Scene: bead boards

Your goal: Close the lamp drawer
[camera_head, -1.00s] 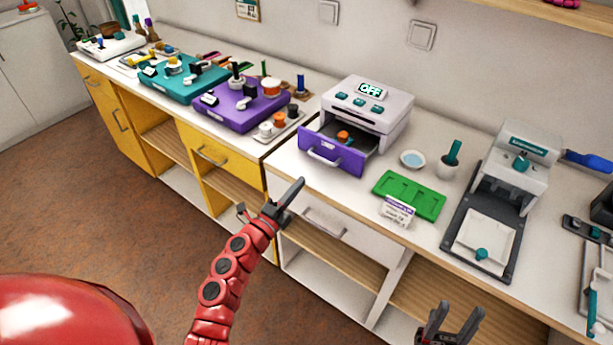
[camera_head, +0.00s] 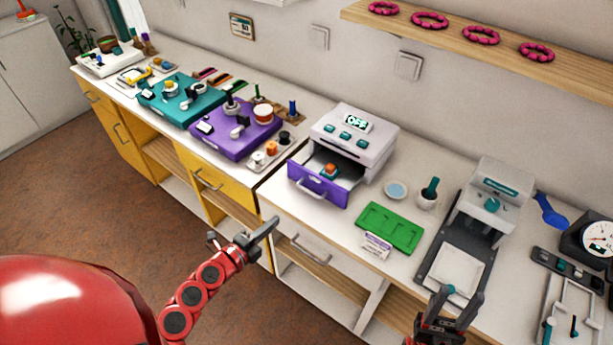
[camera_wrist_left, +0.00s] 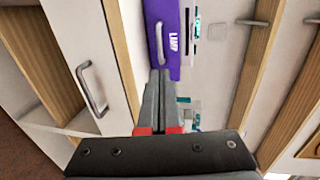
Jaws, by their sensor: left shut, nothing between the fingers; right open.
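The lamp drawer (camera_head: 316,186) has a purple front with a grey handle and stands pulled out of the white lamp box (camera_head: 352,138), whose display reads OFF. A small orange-topped item (camera_head: 330,170) sits inside the drawer. In the left wrist view the purple front (camera_wrist_left: 168,18) with its label is beyond my fingertips. My left gripper (camera_head: 268,231) is shut and empty, in front of the counter edge, below and left of the drawer, apart from it in the head view. My right gripper (camera_head: 455,302) is open and empty at the lower right, near the press.
A green tray (camera_head: 390,228), a label card, a small dish (camera_head: 396,190) and a cup (camera_head: 427,197) stand right of the box. A press (camera_head: 484,205) is further right. Purple (camera_head: 233,133) and teal boards are on the left. Cabinet handles stick out below.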

